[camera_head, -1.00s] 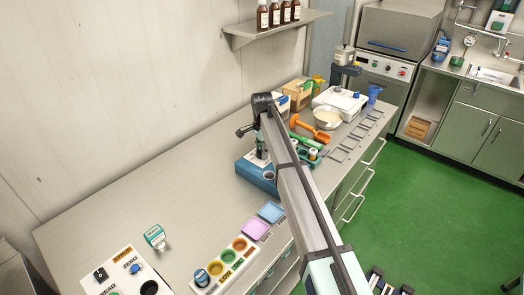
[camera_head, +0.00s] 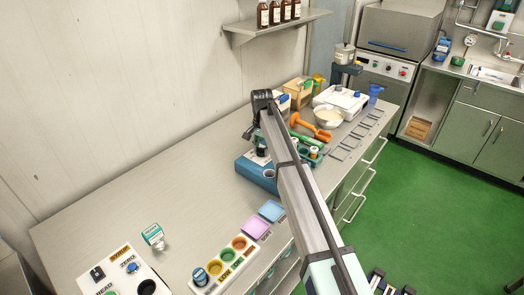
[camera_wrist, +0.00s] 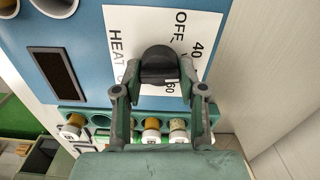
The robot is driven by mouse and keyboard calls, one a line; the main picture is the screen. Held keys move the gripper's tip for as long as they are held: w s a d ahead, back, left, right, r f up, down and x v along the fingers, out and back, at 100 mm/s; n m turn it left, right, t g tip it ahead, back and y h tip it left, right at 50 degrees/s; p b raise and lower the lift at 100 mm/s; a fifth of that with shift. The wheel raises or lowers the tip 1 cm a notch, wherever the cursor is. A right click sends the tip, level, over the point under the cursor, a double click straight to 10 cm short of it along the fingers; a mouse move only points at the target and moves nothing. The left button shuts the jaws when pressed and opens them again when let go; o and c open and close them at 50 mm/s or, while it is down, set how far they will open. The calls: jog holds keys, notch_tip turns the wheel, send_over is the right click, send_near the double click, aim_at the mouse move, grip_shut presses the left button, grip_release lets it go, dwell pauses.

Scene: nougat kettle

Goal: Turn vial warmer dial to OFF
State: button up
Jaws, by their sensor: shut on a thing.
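The vial warmer (camera_head: 254,176) is a blue box on the bench in the head view. In the wrist view its blue face (camera_wrist: 80,22) carries a white label (camera_wrist: 127,25) reading OFF, 40, 60 and HEAT. The black dial (camera_wrist: 158,62) stands on this label, with a white mark near its edge by the 60. Which setting its pointer is at is hard to tell. My gripper (camera_wrist: 158,76) is shut on the dial, one finger on each side. In the head view my wrist hangs over the warmer and the dial is hidden.
A green rack of capped vials (camera_wrist: 152,130) lies close beside the warmer, near my fingers. An orange scoop (camera_head: 309,130) and white bowl (camera_head: 328,118) are to the right. A row of colored pots (camera_head: 223,268) stands in front. The bench's left middle is mostly clear.

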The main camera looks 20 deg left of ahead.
jog(key=n+b, duration=0.1)
jog(key=n, duration=0.5)
jog(key=shift+a+f, duration=0.1)
jog(key=n+b, duration=0.1)
jog(key=n, duration=0.5)
jog(key=shift+s+a, duration=0.1)
dwell(0.4)
jog(key=o, duration=1.1)
jog(key=shift+r, duration=0.2)
notch_tip(320, 180, up, 12)
jog(key=shift+f, duration=0.1)
